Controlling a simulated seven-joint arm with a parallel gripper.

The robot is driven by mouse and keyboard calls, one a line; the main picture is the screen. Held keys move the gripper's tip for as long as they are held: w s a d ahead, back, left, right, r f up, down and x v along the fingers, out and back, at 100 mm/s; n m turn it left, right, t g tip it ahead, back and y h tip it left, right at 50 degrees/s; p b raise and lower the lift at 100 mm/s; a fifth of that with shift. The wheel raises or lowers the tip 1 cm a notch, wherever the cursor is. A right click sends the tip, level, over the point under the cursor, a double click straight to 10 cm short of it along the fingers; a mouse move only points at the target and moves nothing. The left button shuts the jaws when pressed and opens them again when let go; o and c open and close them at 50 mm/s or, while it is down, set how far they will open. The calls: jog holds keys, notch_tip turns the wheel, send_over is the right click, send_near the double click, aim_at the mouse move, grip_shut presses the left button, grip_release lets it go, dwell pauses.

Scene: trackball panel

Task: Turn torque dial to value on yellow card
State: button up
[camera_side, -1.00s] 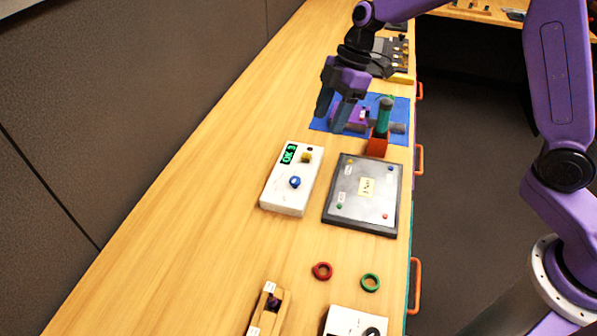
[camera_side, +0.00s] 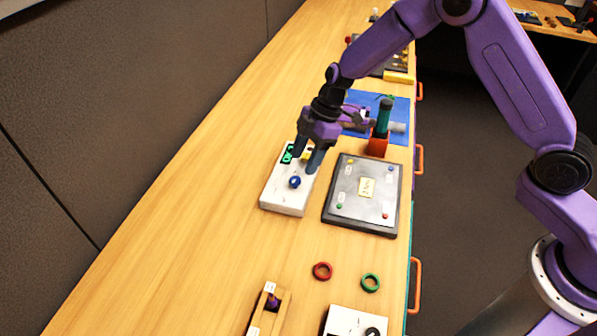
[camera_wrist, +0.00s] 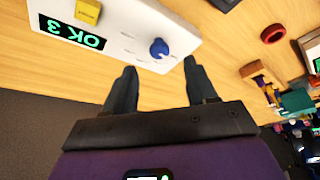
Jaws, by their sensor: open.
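A white box (camera_side: 287,200) lies on the bench and carries a blue knob (camera_side: 295,182). The knob also shows in the wrist view (camera_wrist: 159,48). A yellow block-shaped part (camera_wrist: 88,11) and a display (camera_wrist: 72,33) reading "OK 3" in green, upside down, are on the same box. I cannot tell which part is the torque dial.
The dark-framed grey panel (camera_side: 345,210) lies right of the box. A green-handled tool (camera_side: 384,115) stands in a red holder (camera_side: 378,146) by a blue mat (camera_side: 400,105). A red ring (camera_side: 323,271) and a green ring (camera_side: 371,282) lie in front. Bench left of the box is clear.

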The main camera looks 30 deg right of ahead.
aim_at(296, 179)
jog(key=shift+x, duration=2.6)
jog(key=shift+a, duration=0.1)
jog(key=c, duration=1.1)
